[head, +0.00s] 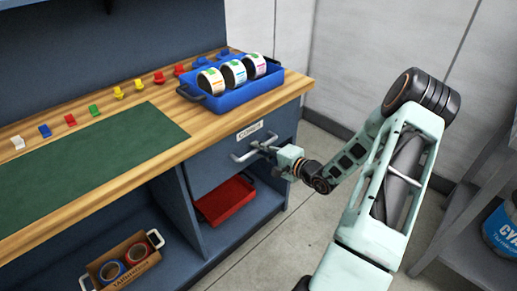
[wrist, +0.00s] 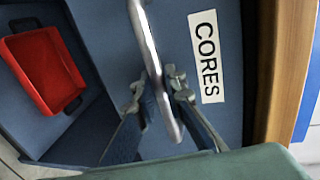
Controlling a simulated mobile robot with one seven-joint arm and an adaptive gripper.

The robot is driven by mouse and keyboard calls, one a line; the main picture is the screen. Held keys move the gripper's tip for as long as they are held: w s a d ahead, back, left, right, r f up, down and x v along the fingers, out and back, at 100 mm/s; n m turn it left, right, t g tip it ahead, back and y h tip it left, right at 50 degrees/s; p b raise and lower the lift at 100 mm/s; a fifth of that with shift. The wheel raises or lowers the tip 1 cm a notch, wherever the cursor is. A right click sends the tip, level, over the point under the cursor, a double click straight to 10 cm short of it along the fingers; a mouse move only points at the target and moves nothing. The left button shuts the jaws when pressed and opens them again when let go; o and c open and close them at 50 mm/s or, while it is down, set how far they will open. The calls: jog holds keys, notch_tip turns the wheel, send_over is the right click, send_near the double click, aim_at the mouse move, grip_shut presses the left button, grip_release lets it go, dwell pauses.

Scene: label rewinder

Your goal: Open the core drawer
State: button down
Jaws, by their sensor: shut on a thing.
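The core drawer (head: 216,166) is a blue-grey drawer under the right end of the wooden bench, with a white CORES label (head: 249,130). Its front also fills the wrist view, with the label (wrist: 207,57) beside the handle. The handle (head: 243,157) is a silver bar; in the wrist view the bar (wrist: 152,62) runs between my fingers. My gripper (head: 268,148) is at the right part of the handle in the head view. In the wrist view my gripper (wrist: 158,88) is shut on the handle. The drawer front looks about flush with the bench; its inside is hidden.
A blue tray (head: 222,103) with white label rolls stands on the bench top (head: 165,97) above the drawer. A red bin (head: 224,200) sits on the shelf below. A cardboard box (head: 125,262) with tape rolls is lower left. Grey shelving (head: 470,207) stands at right; floor between is clear.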

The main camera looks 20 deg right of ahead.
jog(key=f+b+v, duration=0.2)
jog(key=f+v, duration=0.1)
jog(key=v, duration=1.3)
jog(key=s+f+b+v, duration=0.1)
jog(key=f+b+v, duration=0.2)
jog(key=v, duration=1.4)
jog(key=shift+s+d+f, duration=0.2)
jog(key=shift+s+f, duration=0.3)
jog(key=c, duration=2)
grip_release()
jog(key=v, duration=1.2)
